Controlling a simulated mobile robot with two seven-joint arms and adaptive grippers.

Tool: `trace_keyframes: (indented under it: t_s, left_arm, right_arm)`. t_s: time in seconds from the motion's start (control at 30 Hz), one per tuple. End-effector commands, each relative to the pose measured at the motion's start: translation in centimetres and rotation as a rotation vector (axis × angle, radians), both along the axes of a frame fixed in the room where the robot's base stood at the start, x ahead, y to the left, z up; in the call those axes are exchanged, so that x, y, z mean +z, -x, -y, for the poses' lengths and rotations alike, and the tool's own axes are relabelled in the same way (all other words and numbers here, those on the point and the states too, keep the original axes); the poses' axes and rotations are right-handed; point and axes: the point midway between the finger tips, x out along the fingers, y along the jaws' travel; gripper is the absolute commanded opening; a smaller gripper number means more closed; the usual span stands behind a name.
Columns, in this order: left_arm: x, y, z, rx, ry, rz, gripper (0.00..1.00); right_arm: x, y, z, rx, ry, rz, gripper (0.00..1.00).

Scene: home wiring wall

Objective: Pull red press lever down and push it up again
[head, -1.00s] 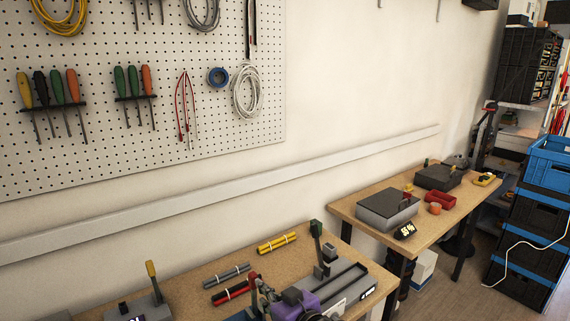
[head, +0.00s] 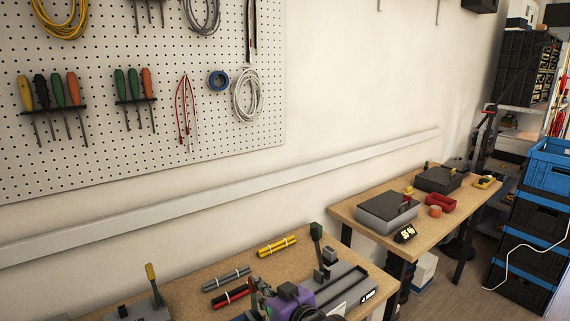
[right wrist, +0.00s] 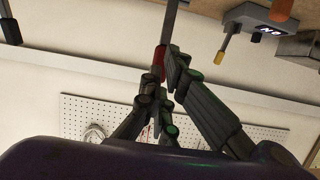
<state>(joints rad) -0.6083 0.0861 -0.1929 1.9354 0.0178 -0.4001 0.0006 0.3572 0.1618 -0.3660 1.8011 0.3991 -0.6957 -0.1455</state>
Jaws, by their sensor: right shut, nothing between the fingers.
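The red press lever shows in the right wrist view as a red grip (right wrist: 159,61) on a thin grey shaft. My right gripper (right wrist: 178,62) is shut and empty, with its fingertips right beside the red grip. I cannot tell whether they touch it. In the head view my right gripper (head: 262,294) is low at the front of the near bench. There the lever is mostly hidden by the gripper, with only a bit of red beside the fingers. My left gripper is not in view.
A second bench (head: 345,209) with grey boxes stands to the right. The wall with a pegboard (head: 150,160) is behind.

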Motion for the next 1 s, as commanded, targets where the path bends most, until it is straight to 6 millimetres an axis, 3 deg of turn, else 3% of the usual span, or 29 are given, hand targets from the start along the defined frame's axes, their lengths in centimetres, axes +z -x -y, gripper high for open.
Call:
trace_keyframes:
  t_s: [0.57, 1.0]
  left_arm:
    - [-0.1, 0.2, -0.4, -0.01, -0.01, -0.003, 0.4]
    - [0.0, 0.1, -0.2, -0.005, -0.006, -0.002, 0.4]
  right_arm:
    - [-0.7, 0.8, 0.6, 0.0, 0.0, 0.001, 0.0]
    - [2.2, 3.0, 2.2, 0.0, 0.0, 0.001, 0.0]
